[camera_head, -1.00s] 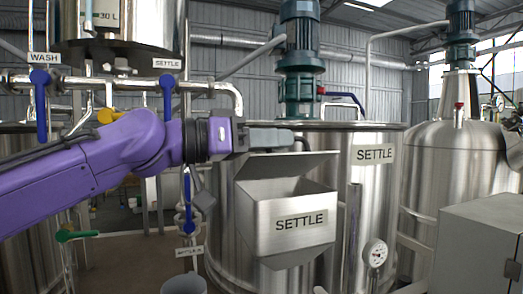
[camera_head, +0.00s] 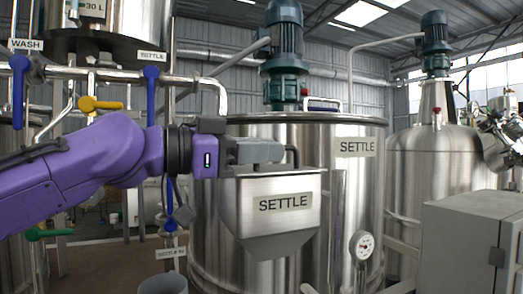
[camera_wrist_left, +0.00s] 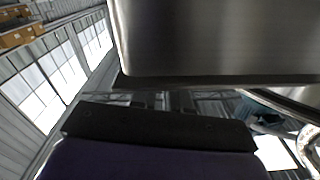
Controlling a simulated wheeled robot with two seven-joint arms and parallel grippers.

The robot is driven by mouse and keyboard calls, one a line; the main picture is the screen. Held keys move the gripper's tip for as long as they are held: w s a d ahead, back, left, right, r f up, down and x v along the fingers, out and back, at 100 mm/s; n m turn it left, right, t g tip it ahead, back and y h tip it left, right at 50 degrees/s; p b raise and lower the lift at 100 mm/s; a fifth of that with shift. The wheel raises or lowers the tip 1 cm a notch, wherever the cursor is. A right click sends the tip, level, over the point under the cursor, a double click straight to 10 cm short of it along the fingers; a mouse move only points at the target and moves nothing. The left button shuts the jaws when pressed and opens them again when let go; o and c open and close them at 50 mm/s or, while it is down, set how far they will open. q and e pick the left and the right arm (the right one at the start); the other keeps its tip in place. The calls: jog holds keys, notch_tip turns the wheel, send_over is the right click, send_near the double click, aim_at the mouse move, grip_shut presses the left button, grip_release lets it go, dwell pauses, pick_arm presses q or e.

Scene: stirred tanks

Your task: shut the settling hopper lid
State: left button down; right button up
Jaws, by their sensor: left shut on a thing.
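The settling hopper (camera_head: 280,222) is a brushed-metal box labelled SETTLE on the front of the settle tank (camera_head: 352,205). Its lid (camera_head: 308,171) shows edge-on as a thin, nearly level strip across the hopper's top; I cannot tell whether it touches the rim all along. My left gripper (camera_head: 284,153) is just above the lid, shut on the dark lid handle (camera_head: 294,152). The hopper's inside is hidden. In the left wrist view, a large metal panel (camera_wrist_left: 210,40) fills the top; I cannot tell which part it is. My right gripper is out of view.
A gauge (camera_head: 363,245) sits on the tank front, right of the hopper. A grey cabinet (camera_head: 465,240) stands at the right. Pipes with blue valve handles (camera_head: 151,95) run behind my left arm. A grey bucket (camera_head: 163,284) is below it.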

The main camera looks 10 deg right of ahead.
pick_arm(q)
jog(key=c, duration=1.3)
grip_release()
jog(key=shift+o, duration=0.5)
jog(key=shift+w+d, duration=0.1)
jog(key=shift+w, duration=0.05)
jog(key=b+v, duration=0.2)
jog(key=v, duration=0.8)
jog(key=shift+a, duration=0.2)
